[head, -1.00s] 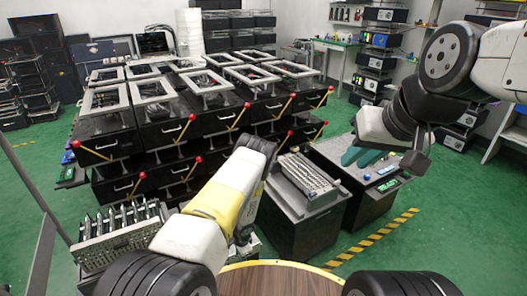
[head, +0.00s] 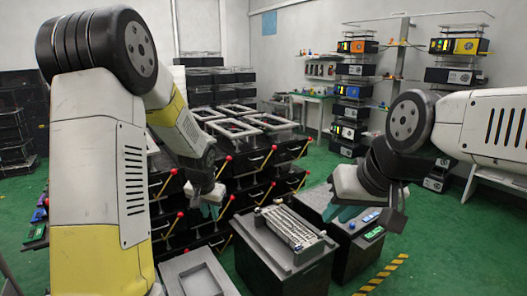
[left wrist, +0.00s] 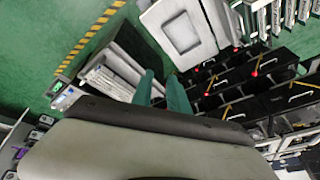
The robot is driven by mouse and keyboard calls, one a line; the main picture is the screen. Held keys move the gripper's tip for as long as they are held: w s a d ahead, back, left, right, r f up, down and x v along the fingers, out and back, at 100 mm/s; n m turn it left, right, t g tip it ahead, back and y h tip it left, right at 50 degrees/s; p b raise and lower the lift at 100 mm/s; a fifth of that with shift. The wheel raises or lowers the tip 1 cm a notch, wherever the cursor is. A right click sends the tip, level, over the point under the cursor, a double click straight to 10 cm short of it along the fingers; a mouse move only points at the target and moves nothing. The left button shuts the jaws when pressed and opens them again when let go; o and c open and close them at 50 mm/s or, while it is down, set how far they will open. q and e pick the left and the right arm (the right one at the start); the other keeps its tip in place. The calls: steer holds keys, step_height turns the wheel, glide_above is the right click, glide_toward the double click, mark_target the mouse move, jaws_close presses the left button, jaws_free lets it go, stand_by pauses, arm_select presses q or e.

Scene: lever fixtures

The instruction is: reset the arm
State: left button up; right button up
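Black fixture boxes in the head view carry yellow lever arms with red knobs, such as one lever (head: 224,163) near the middle and another (head: 266,158) to its right. My left gripper (head: 211,208) hangs in front of the lower boxes, close to the levers in the picture; contact cannot be told. In the left wrist view its two teal fingers (left wrist: 162,88) stand apart with nothing seen between them. Red-knobbed levers (left wrist: 212,80) lie to their right. My right gripper (head: 346,210) is over the right-hand cabinet; its finger gap is unclear.
A dark cabinet with a slatted metal unit (head: 290,228) stands front centre. A cabinet with small coloured devices (head: 368,222) is right of it. A grey framed panel (head: 197,275) lies at the lower front. Green floor (head: 430,240) is open at the right.

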arm_select(q)
steer(key=s+r+n+t+h, duration=0.1)
steer(key=s+r+n, duration=0.1)
steer(key=s+r, duration=1)
steer(key=s+d+r, duration=0.1)
steer(key=s+r, duration=0.2)
steer(key=s, duration=0.4)
steer(key=s+d+r+t+h, duration=0.1)
steer(key=s+r, duration=0.2)
steer(key=s, duration=0.4)
steer(key=shift+s+d+r+n, duration=0.15)
steer(key=shift+d+n, duration=0.15)
steer(key=shift+d, duration=0.05)
